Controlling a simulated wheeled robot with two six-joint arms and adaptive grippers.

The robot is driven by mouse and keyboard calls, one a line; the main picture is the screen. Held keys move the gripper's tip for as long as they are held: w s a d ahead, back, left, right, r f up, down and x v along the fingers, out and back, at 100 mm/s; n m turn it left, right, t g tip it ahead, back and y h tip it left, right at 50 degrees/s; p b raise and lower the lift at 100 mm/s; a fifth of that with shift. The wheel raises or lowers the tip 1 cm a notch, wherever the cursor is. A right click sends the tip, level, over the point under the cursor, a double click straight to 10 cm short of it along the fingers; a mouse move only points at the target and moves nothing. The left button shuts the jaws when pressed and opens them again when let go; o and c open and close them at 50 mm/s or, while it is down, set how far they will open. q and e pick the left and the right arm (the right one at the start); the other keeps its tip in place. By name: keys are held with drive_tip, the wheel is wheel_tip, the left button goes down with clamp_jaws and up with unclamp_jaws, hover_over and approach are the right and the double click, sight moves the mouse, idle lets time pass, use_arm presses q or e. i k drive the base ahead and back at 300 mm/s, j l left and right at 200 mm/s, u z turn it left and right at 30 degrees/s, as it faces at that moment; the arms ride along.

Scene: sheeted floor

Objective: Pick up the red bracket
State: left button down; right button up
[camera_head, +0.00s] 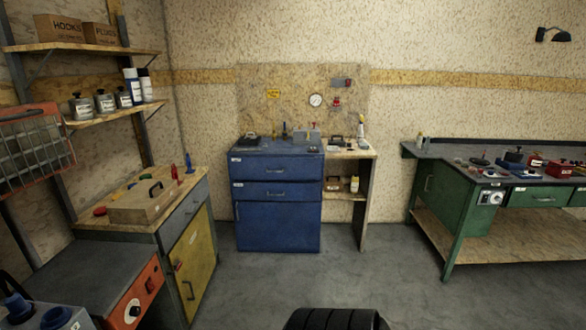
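I cannot pick out a red bracket for certain. Small red things show in several places: a red item (336,102) on the back wall panel, a red piece (174,172) on the left wooden-topped bench, and red items (533,160) on the right green workbench (460,205). All are too small to identify. Neither of my grippers is in view.
A blue drawer cabinet (277,217) stands against the back wall beside a wooden shelf stand (365,200). On the left are a yellow-doored bench (190,255) with a wooden box (142,202), and wall shelves (115,113).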

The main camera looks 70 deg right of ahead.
sight(174, 171)
drive_tip(key=k+z, duration=0.1)
drive_tip(key=z, duration=1.4)
drive_tip(key=u, duration=0.25)
drive_tip(key=i+l+u, duration=0.25)
drive_tip(key=u, duration=0.15)
drive_tip(key=i+l+u, duration=0.2)
drive_tip(key=u, duration=0.2)
drive_tip(key=i+l+u, duration=0.15)
drive_tip(key=l+u, duration=0.3)
